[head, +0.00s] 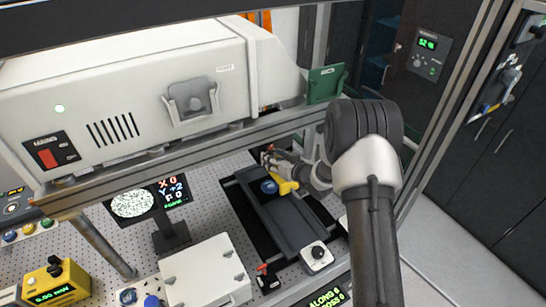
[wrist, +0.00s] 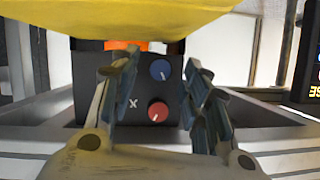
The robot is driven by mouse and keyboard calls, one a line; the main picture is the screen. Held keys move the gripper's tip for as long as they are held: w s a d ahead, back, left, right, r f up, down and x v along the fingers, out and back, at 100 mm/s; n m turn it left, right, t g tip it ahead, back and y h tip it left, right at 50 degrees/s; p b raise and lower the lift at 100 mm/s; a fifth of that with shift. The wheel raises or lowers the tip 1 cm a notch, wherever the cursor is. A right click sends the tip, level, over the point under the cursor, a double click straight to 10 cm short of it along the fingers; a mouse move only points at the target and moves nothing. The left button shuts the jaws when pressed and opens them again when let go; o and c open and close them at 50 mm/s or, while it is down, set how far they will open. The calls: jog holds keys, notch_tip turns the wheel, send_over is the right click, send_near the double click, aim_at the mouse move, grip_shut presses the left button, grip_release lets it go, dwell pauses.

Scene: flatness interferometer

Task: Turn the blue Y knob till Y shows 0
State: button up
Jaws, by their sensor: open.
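The blue knob (wrist: 160,69) sits on the upper part of a dark block face in the wrist view. A red knob (wrist: 158,109) sits below it, with a white X to its left. My gripper (wrist: 161,98) is open, its fingers on either side of the knobs. I see no clear contact with the blue knob. In the head view my gripper (head: 277,166) is over the dark tray on the bench, and the knobs cannot be made out.
A large white instrument housing (head: 130,95) and a metal rail (head: 190,150) stand above the bench. A dark tray (head: 290,232) lies under my arm. A white box (head: 205,275) and a yellow meter (head: 55,283) stand at the front left. A yellow shape covers the wrist view's top.

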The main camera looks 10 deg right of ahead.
jog(key=shift+w+a+f, duration=0.15)
jog(key=shift+w+f, duration=0.05)
jog(key=shift+w, duration=0.2)
grip_shut()
dwell(0.4)
jog(key=shift+b, duration=0.45)
